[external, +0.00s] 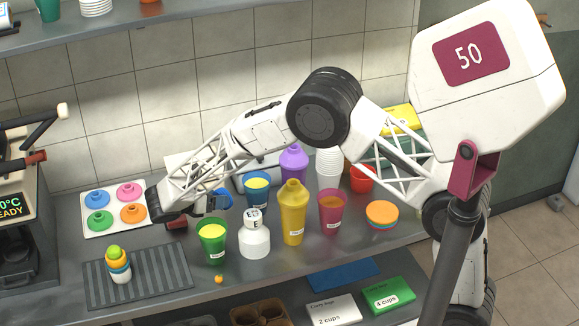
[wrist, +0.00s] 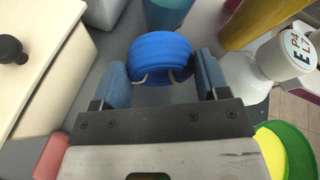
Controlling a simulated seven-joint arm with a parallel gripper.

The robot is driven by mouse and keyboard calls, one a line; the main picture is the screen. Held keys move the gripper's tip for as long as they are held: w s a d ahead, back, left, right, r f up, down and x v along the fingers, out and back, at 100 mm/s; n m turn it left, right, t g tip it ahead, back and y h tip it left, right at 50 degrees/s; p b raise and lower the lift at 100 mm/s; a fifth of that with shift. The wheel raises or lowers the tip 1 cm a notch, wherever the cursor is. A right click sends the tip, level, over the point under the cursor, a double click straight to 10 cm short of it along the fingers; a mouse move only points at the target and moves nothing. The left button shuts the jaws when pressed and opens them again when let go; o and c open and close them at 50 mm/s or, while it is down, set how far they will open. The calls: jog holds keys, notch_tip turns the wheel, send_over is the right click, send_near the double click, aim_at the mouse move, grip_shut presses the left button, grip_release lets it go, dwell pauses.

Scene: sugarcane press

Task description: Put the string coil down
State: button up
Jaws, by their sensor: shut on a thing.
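The string coil is a blue ribbed ring; it shows between my fingertips in the wrist view (wrist: 160,55) and partly behind my gripper in the external view (external: 225,198). My gripper (external: 212,203) is shut on it, with one blue-grey finger pad on each side, as the wrist view of my gripper (wrist: 161,76) shows. The coil is low over the grey counter (external: 180,262), between the blue cup and the green cup. I cannot tell whether it touches the counter.
A blue cup (external: 257,188) stands just beyond the coil. A green cup (external: 212,243), a white lettered bottle (external: 254,238) and a yellow shaker (external: 292,215) stand close by. A red block (external: 176,222) is left of my gripper. A tray of coloured lids (external: 98,200) lies further left.

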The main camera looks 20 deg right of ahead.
jog(key=shift+f, duration=3)
jog(key=shift+f, duration=0.6)
jog(key=o, duration=1)
jog(key=shift+a, duration=0.1)
jog(key=shift+v, duration=3.8)
jog(key=shift+r, duration=0.1)
